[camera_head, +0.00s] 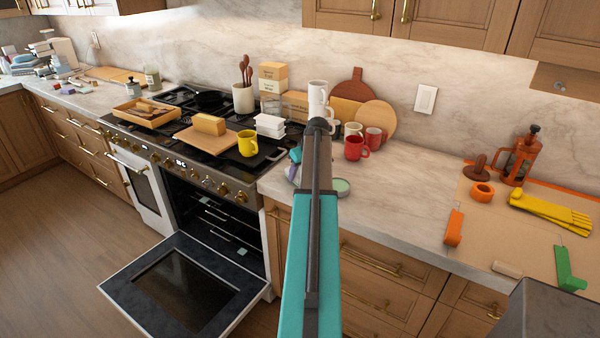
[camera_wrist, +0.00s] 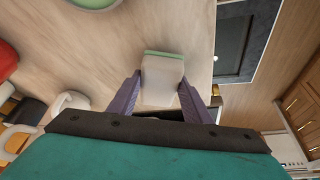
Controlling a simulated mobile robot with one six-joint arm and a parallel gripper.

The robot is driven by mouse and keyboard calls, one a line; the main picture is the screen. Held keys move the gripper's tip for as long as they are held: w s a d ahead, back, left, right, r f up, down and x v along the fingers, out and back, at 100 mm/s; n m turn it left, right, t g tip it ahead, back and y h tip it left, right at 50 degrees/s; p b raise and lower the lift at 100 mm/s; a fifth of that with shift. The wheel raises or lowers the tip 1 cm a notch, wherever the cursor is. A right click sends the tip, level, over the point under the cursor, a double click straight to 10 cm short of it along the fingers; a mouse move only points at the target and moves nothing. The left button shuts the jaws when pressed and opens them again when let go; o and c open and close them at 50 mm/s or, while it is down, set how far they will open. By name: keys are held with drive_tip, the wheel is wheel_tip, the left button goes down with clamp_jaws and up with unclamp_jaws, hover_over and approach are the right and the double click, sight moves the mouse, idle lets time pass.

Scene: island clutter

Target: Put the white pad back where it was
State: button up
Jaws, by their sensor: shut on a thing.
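The white pad (camera_wrist: 162,76) shows in the wrist view as a pale block with a green strip along its far edge. My gripper (camera_wrist: 161,88) has its two purple fingers shut on the pad's sides. The pad appears to be held above the countertop near its front edge; the exact gap cannot be told. In the head view only a bit of my gripper (camera_head: 293,166) shows to the left of my teal arm, and the pad is hidden there.
The oven door (camera_head: 184,292) hangs open below the stove. Red mugs (camera_head: 355,148) and a green-topped round dish (camera_head: 341,188) stand near my arm. A yellow mug (camera_head: 248,143) is on the stove. A brown mat (camera_head: 485,230) holds tools at right. Countertop between is clear.

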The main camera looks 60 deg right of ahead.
drive_tip(key=shift+f, duration=0.4)
drive_tip(key=shift+f, duration=0.15)
drive_tip(key=o, duration=0.9)
drive_tip(key=shift+r, duration=0.25)
drive_tip(key=shift+b+v, duration=1.45)
drive_tip(key=shift+v, duration=4.5)
